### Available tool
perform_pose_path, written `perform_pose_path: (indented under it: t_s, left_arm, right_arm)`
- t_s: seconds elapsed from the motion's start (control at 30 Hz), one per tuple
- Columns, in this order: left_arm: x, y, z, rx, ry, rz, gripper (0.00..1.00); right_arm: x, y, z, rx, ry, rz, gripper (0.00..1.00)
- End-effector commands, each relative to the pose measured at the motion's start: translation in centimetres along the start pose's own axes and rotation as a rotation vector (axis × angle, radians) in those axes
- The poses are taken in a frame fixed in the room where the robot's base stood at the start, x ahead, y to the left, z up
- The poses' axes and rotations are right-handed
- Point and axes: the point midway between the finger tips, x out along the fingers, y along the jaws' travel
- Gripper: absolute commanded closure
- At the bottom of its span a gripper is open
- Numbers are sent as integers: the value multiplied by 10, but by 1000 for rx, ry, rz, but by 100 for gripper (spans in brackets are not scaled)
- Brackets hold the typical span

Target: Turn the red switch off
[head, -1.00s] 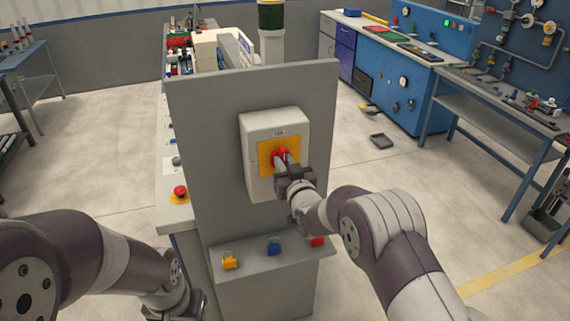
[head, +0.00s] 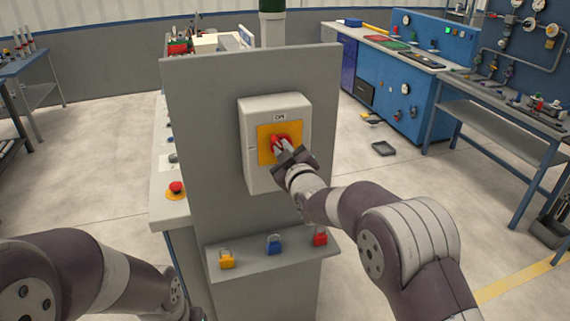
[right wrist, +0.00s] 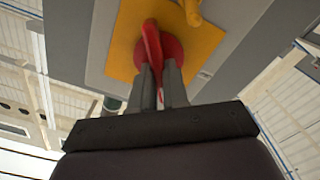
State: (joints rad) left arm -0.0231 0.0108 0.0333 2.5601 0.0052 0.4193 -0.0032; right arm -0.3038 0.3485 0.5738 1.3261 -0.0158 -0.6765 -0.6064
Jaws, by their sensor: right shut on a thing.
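The red switch (head: 276,140) sits on a yellow plate (head: 265,152) on the front of a light grey box (head: 253,178), which is fixed to an upright grey panel. A small label on the box is above the yellow plate. My right gripper (head: 284,150) is at the switch, its fingers pointing at the box. In the right wrist view the red switch handle (right wrist: 151,42) runs down between the two fingers (right wrist: 160,88), and the gripper is shut on it. My left arm comes in at the lower left; its gripper is outside the head view.
A shelf (head: 290,260) below the box carries a yellow padlock (head: 227,259), a blue padlock (head: 274,245) and a red padlock (head: 320,236). A red push button (head: 176,188) is on the bench left of the panel. A blue workbench (head: 425,100) stands at the back right.

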Motion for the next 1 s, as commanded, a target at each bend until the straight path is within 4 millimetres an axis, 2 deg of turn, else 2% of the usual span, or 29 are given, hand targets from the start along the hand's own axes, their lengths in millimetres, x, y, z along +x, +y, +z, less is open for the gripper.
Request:
perform_pose_path:
  t_s: [0.03, 0.5, 1.0]
  left_arm:
    - [14, 0, 2, 0, 0, 0, 57]
    - [68, 0, 8, 0, 0, 0, 57]
    - [102, 0, 12, 0, 0, 0, 57]
  right_arm:
    - [0, -4, 5, -43, 4, 3, 100]
    - [0, -7, 4, -488, 4, 3, 100]
    - [0, -7, 3, -858, 4, 4, 100]
